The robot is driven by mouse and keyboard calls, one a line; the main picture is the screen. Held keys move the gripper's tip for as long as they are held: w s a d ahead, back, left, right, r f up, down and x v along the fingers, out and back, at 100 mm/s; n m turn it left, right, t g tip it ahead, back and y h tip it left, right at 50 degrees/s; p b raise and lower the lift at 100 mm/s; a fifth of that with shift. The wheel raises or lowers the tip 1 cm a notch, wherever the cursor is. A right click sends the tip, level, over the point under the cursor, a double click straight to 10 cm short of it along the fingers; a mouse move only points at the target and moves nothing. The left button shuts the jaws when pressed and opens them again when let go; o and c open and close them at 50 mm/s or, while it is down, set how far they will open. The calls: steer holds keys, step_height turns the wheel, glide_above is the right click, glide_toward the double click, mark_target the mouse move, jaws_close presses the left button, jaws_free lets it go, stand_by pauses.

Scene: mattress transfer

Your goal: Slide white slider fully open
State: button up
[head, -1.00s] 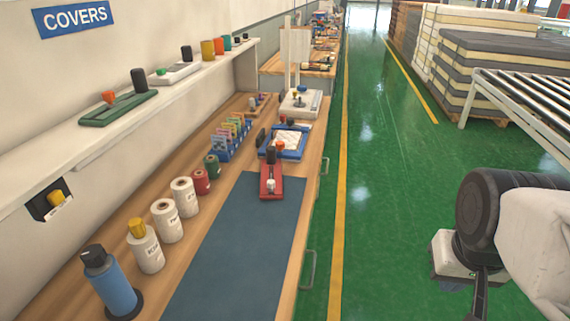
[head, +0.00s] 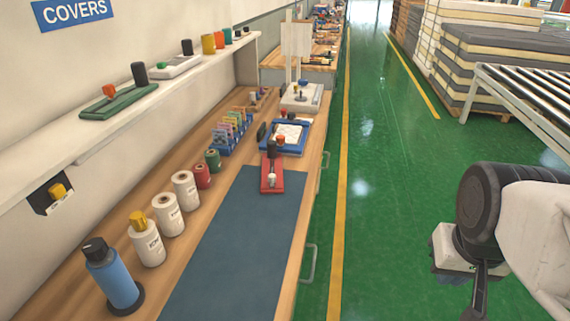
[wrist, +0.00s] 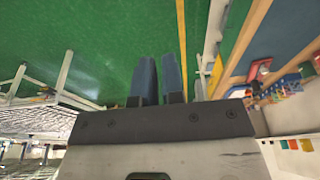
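A red base (head: 271,186) with a black knob and a small white slider piece (head: 271,179) sits at the far end of the blue-grey mat (head: 235,250) on the workbench. I cannot tell from here how far the slider stands along its track. My gripper (head: 479,305) hangs over the green floor at the lower right, well apart from the bench. In the wrist view my gripper (wrist: 160,65) shows two blue-grey fingers with a narrow gap and nothing between them.
Thread spools and bottles line the bench's left side. A blue tray (head: 285,139) and a white device (head: 301,98) stand behind the red base. A shelf (head: 90,135) runs above the bench. A roller conveyor (head: 520,90) stands at right. The green aisle (head: 390,200) is clear.

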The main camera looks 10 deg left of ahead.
steer(key=o, duration=0.5)
steer(key=shift+w+a+r, duration=0.1)
steer(key=shift+w, duration=0.15)
steer(key=shift+o, duration=1.4)
steer(key=w+a+r, duration=0.1)
steer(key=w+a, duration=0.1)
steer(key=w, duration=0.5)
steer(key=w+a+r+m, duration=0.1)
steer(key=w+a, duration=0.2)
steer(key=w, duration=0.3)
steer(key=shift+w+a+r+g, duration=0.2)
steer(key=shift+w+r+g, duration=0.1)
steer(key=shift+w+r, duration=0.05)
steer(key=m+g, duration=0.2)
steer(key=m, duration=0.1)
glide_above(272, 175)
steer(key=f, duration=1.6)
steer(key=shift+s+d+f, duration=0.15)
steer(key=shift+d+f, duration=0.05)
steer(key=shift+f, duration=0.05)
steer(key=shift+a+f, duration=0.15)
steer(key=shift+a, duration=0.1)
steer(key=shift+f, duration=3.9)
